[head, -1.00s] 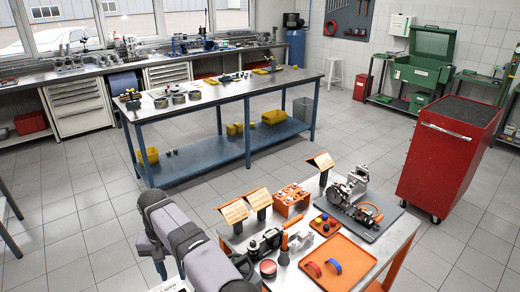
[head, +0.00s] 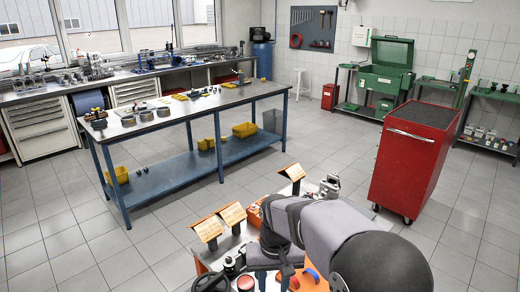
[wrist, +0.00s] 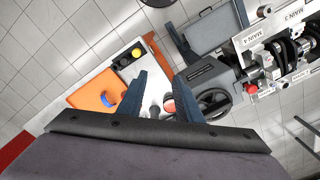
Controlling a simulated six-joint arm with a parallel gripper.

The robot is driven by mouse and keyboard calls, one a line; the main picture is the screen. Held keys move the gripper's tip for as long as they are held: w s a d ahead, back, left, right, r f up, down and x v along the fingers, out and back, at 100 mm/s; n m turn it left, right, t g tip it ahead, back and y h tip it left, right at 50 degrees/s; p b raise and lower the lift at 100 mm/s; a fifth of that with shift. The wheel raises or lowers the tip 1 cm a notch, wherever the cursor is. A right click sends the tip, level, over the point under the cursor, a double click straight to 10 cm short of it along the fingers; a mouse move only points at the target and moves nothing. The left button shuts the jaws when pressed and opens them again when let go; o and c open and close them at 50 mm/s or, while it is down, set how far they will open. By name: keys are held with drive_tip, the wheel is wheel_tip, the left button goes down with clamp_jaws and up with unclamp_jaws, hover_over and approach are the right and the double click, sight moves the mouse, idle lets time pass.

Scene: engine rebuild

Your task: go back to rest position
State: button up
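My gripper shows in the wrist view (wrist: 160,90), its two dark blue fingers apart with nothing held between them. It hangs above the work table, and a red round part (wrist: 169,104) shows on the surface beyond the gap. In the head view my arm crosses the near table (head: 224,246) and hides much of it; I cannot make out the fingertips there.
An orange tray (wrist: 87,96) with a blue curved part (wrist: 108,98) lies left of the fingers. A grey machine with a handwheel (wrist: 214,103) is close on the right. A red cabinet (head: 408,165) stands right; the floor between benches is clear.

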drive_tip(key=s+d+f, duration=0.2)
drive_tip(key=s+d, duration=0.3)
drive_tip(key=s, duration=0.3)
drive_tip(key=s+d+f, duration=0.2)
drive_tip(key=s+d, duration=0.4)
drive_tip(key=s, duration=0.3)
drive_tip(key=shift+d+m, duration=0.3)
drive_tip(key=shift+m, duration=0.1)
